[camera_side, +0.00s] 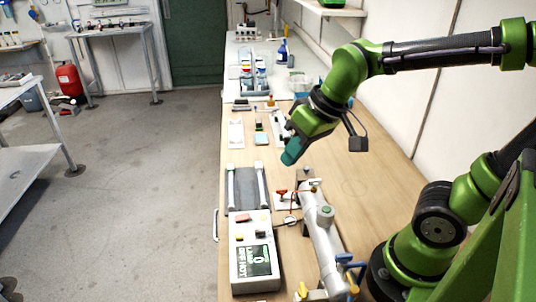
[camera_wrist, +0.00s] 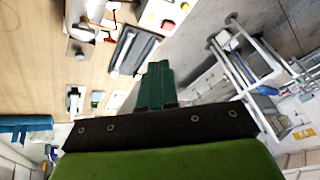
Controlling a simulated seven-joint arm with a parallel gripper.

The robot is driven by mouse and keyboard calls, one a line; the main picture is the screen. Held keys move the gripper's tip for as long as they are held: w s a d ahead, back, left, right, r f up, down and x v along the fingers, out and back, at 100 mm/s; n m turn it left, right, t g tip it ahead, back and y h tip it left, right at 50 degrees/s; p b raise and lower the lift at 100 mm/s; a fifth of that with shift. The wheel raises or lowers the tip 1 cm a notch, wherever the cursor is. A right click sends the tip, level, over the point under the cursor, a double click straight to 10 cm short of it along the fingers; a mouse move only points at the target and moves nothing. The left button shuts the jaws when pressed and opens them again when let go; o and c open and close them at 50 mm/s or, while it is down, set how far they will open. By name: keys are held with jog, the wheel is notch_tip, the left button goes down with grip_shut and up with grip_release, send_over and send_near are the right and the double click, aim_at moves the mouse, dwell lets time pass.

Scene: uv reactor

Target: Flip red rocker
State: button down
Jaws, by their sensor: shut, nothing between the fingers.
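The red rocker (camera_side: 243,218) sits at the far end of the top of a white control box (camera_side: 238,270) with a dark display. In the wrist view, the red rocker (camera_wrist: 168,24) shows small near the top edge, on the partly visible control box (camera_wrist: 150,15). My gripper (camera_side: 291,157) is shut and empty. It hangs above the bench, beyond and to the right of the control box, well apart from the rocker. In the wrist view, the green fingers of my gripper (camera_wrist: 158,70) lie side by side.
A grey tray with white tubes (camera_side: 247,187) lies just beyond the control box. Small items and bottles (camera_side: 282,51) fill the far bench. Bare wood lies right of the cylinder.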

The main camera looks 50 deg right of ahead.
jog(key=s+m, duration=0.1)
jog(key=s+d+m+t, duration=0.1)
jog(key=s+d+r+m+t, duration=0.1)
jog(key=shift+s+r, duration=0.1)
jog(key=shift+s, duration=0.15)
jog(key=c, duration=1.7)
grip_release()
jog(key=shift+r, duration=0.2)
jog(key=o, duration=0.3)
jog(key=shift+f, duration=0.25)
jog(key=o, duration=0.4)
jog(key=w, duration=0.1)
jog(key=w+a+n+g, duration=0.1)
jog(key=w, duration=0.1)
jog(key=w+a+f+n+g, duration=0.1)
jog(key=w, duration=0.1)
jog(key=shift+h, duration=0.3)
jog(key=n+g+h, duration=0.1)
jog(key=n+g, duration=0.4)
jog(key=n, duration=0.6)
send_over(235, 218)
jog(key=f, duration=0.1)
notch_tip(235, 218, down, 16)
jog(key=shift+f, duration=0.15)
